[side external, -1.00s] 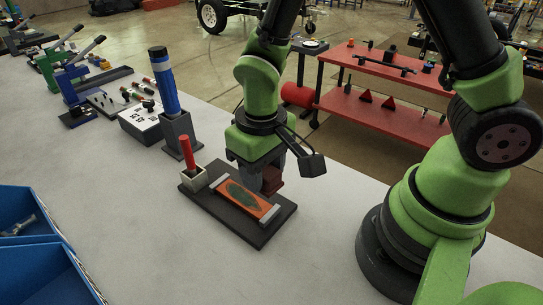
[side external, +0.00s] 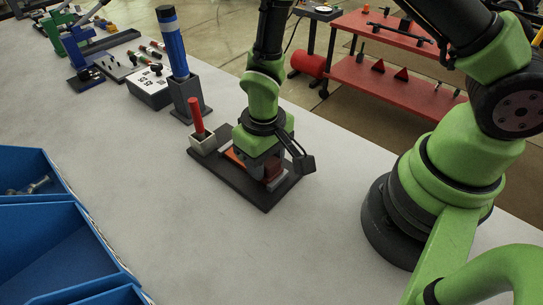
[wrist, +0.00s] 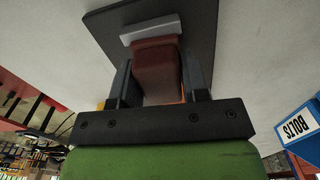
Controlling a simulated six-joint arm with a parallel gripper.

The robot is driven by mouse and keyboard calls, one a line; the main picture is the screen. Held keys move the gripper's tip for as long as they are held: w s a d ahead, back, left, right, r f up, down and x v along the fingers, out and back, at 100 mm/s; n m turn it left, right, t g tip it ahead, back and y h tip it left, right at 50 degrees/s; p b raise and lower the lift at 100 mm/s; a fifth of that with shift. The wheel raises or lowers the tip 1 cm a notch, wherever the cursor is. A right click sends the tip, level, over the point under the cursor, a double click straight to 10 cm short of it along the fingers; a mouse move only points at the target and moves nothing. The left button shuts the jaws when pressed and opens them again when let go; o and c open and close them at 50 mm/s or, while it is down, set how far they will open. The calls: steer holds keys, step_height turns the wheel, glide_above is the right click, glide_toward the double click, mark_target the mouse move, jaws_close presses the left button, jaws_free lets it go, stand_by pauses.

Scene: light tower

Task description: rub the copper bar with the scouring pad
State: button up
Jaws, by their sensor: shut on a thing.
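My gripper (side external: 262,172) is shut on the scouring pad (wrist: 156,68), a reddish-brown block between its two dark fingers. It also shows low beside the fingers in the side view (side external: 273,172). The gripper is over the copper bar (side external: 234,156), an orange strip on a dark base board (side external: 265,204). My gripper hides most of the bar, including its green patch. The pad is low over the bar's right part; I cannot tell if they touch. A grey end clamp (wrist: 151,28) shows just beyond the pad in the wrist view.
A red stick (side external: 196,115) stands in a pale holder (side external: 203,144) at the board's left end. A blue column (side external: 172,42) stands in a grey block behind it. Blue bins (side external: 60,250) are at the front left. The table between them is clear.

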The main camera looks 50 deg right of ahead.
steer(key=w, duration=0.4)
steer(key=shift+f, duration=0.2)
steer(key=shift+w+r, duration=0.1)
steer(key=shift+w, duration=2.5)
steer(key=shift+c, duration=1.1)
steer(key=shift+s, duration=5.6)
steer(key=shift+w+r, duration=0.15)
steer(key=shift+r, duration=4.05)
